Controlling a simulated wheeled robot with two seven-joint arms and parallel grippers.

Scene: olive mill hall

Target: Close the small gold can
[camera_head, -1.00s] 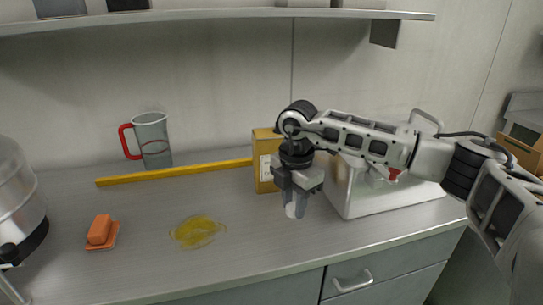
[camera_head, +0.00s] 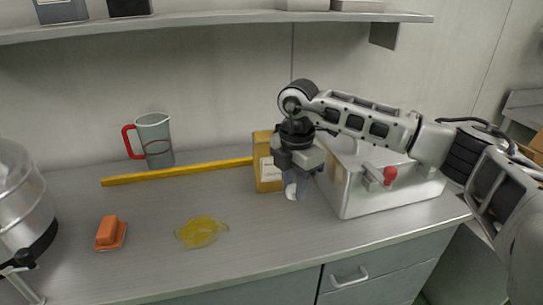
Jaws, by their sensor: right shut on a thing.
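The small gold can (camera_head: 262,150) stands upright on the grey counter, box-shaped with a pale label on its front. Its right part is hidden behind my right gripper, and I cannot make out its opening. My right gripper (camera_head: 292,185) points down just in front of and to the right of the can. Its fingers are shut on a small white piece (camera_head: 291,192), which looks like a cap and hangs above the counter. My left gripper is not in view.
A white metal box (camera_head: 360,202) with a red-knobbed tap stands right of the gripper. A shelf (camera_head: 220,20) runs above. The front middle counter is clear.

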